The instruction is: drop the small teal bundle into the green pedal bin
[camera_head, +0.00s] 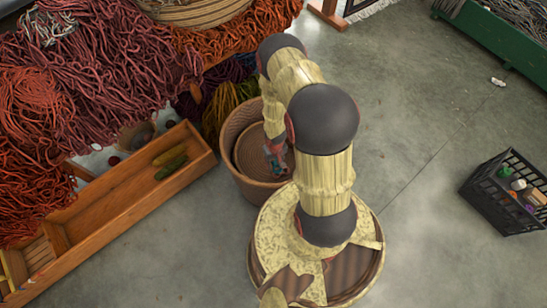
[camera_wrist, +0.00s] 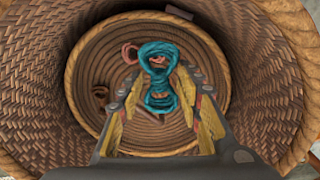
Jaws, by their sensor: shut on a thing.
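The small teal bundle (camera_wrist: 158,62) is a looped twist of yarn, narrow in the middle, seen in the wrist view. My gripper (camera_wrist: 160,88) is shut on it, with a finger on each side. In the head view my gripper (camera_head: 275,163) is inside a round wicker basket (camera_head: 226,135), largely covered by my arm. The basket's coiled floor (camera_wrist: 105,55) lies behind the bundle; I cannot tell whether the bundle touches it. I see no green pedal bin in either view.
A wooden tray (camera_head: 185,180) with green and brown items lies left of the basket, beside large heaps of red wool (camera_head: 95,60). A black crate (camera_head: 488,200) with small things stands at right. A green trough (camera_head: 500,45) is at the upper right.

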